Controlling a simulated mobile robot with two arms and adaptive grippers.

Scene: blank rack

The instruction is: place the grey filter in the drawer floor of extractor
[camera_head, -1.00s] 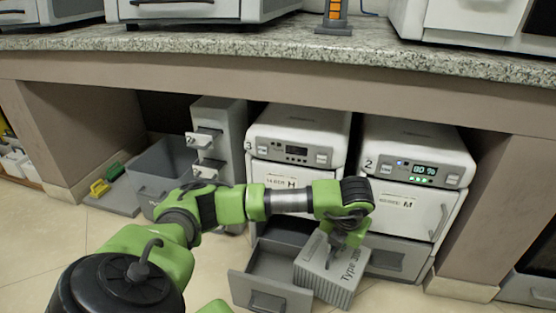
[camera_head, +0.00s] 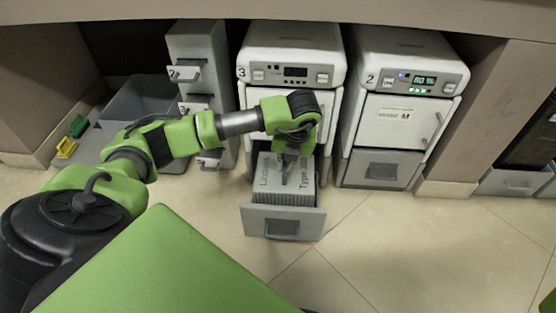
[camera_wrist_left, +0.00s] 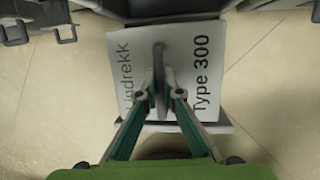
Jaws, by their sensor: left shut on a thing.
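The grey filter (camera_head: 302,190), a ribbed block with "Type 300" printed on top, sits within the open bottom drawer (camera_head: 284,222) of the extractor marked 3 (camera_head: 292,62). My left gripper (camera_head: 287,172) is above it, shut on its top handle. In the left wrist view the filter (camera_wrist_left: 205,75) lies flat below the gripper (camera_wrist_left: 160,88), whose fingers close on the grey handle. I cannot tell whether the filter's underside touches the drawer floor, which is hidden. My right gripper is not in view.
A second extractor marked 2 (camera_head: 402,75) stands to the right, its bottom drawer shut. A grey cabinet (camera_head: 200,50) and a grey bin (camera_head: 140,100) stand to the left. The tiled floor (camera_head: 400,245) in front is clear.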

